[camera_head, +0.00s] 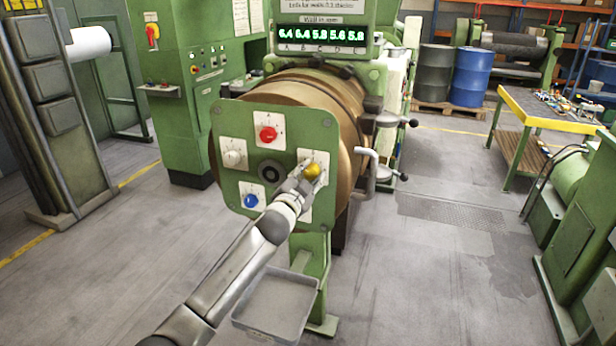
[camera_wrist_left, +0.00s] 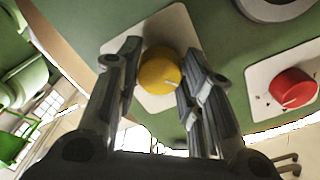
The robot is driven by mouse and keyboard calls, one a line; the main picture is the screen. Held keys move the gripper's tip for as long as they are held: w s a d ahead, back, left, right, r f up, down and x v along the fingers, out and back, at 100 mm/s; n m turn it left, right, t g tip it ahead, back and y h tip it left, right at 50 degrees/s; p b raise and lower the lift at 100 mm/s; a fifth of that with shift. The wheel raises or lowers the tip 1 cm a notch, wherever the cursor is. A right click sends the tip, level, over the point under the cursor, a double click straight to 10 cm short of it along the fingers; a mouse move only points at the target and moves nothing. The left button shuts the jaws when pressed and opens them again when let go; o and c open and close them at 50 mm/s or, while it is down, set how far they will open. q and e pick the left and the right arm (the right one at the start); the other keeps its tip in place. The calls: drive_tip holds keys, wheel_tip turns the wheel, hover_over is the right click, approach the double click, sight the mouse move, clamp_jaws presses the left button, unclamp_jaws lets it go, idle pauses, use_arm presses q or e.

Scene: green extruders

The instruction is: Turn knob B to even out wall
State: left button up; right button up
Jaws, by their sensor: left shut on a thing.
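The green extruder head plate (camera_head: 240,120) carries a red knob (camera_head: 267,134) at the top, a white knob (camera_head: 232,158) at the left, a blue knob (camera_head: 251,200) at the bottom and a yellow knob (camera_head: 312,170) at the right. Their letters are too small to read. My left gripper (camera_head: 304,180) reaches the yellow knob from the lower left. In the left wrist view its fingers (camera_wrist_left: 158,84) are shut on the yellow knob (camera_wrist_left: 160,70), one on each side. The red knob (camera_wrist_left: 292,88) shows at the right there. My right gripper is out of view.
A wall readout (camera_head: 321,33) above shows green figures, 6.4 at the left and 5.8 at the right. A grey tray (camera_head: 277,303) sits low under the plate. A bent metal handle (camera_head: 366,170) is just right of the plate. The floor to the right is clear.

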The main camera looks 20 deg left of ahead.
use_arm(q)
drive_tip(key=o, duration=1)
drive_tip(key=shift+s, duration=0.1)
drive_tip(key=s, duration=1.2)
drive_tip(key=shift+a, duration=0.2)
drive_tip(key=shift+w, duration=0.1)
